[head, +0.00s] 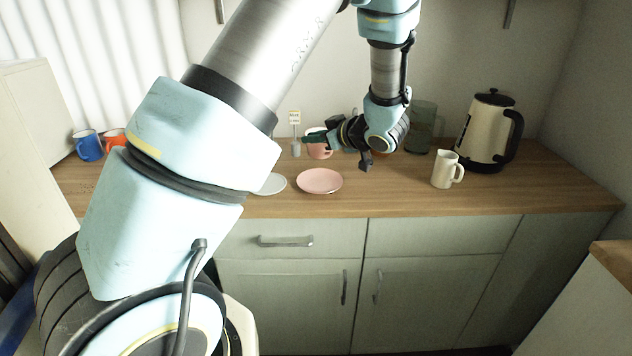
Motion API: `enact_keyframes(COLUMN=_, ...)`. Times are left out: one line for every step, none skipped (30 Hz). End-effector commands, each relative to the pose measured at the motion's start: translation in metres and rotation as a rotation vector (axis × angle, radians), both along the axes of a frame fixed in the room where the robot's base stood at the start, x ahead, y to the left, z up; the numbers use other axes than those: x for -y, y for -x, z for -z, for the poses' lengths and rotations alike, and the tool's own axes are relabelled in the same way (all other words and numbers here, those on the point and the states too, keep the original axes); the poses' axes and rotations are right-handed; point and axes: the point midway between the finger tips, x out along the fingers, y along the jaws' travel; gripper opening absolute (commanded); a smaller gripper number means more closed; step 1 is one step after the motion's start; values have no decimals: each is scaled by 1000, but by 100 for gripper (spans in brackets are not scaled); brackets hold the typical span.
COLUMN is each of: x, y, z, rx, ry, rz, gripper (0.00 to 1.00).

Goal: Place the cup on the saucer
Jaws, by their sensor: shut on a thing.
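A pink cup (321,152) is at the counter's back, partly hidden by my gripper (309,139). My gripper is shut on the cup near its rim. Whether the cup touches the counter or is lifted, I cannot tell. A pink saucer (320,181) lies flat and empty on the counter, in front of the cup and apart from it. A white saucer (271,185) lies to its left, partly hidden by my arm.
A blue mug (89,148) and an orange mug (113,140) stand at the left. A white jug (443,172), a cream kettle (480,138) and a greenish glass vessel (423,127) stand at the right. The wooden counter (385,198) is clear right of the pink saucer.

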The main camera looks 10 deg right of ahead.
Motion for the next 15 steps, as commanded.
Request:
enact_keyframes(x=0, y=0, z=8, rx=-4, ry=-6, rz=2, gripper=0)
enact_keyframes(x=0, y=0, z=14, rx=-4, ry=-6, rz=1, gripper=0)
enact_keyframes(x=0, y=0, z=21, rx=-4, ry=-6, rz=1, gripper=0)
enact_keyframes(x=0, y=0, z=25, rx=-3, ry=-5, rz=0, gripper=0)
enact_keyframes(x=0, y=0, z=30, rx=-3, ry=-5, rz=1, gripper=0)
enact_keyframes(x=0, y=0, z=35, rx=-2, ry=-5, rz=1, gripper=0)
enact_keyframes(x=0, y=0, z=38, rx=-1, ry=-4, rz=1, gripper=0)
enact_keyframes(x=0, y=0, z=41, rx=-1, ry=-4, rz=1, gripper=0)
enact_keyframes(x=0, y=0, z=44, rx=0, ry=-2, rz=1, gripper=0)
enact_keyframes(x=0, y=0, z=45, rx=1, ry=-1, rz=1, gripper=0)
enact_keyframes(x=0, y=0, z=47, rx=1, ry=-1, rz=1, gripper=0)
enact_keyframes(x=0, y=0, z=50, rx=0, ry=-2, rz=2, gripper=0)
enact_keyframes(x=0, y=0, z=53, rx=-1, ry=-4, rz=1, gripper=0)
enact_keyframes(x=0, y=0, z=57, rx=-1, ry=-4, rz=1, gripper=0)
enact_keyframes(x=0, y=1, z=62, rx=-2, ry=-3, rz=1, gripper=0)
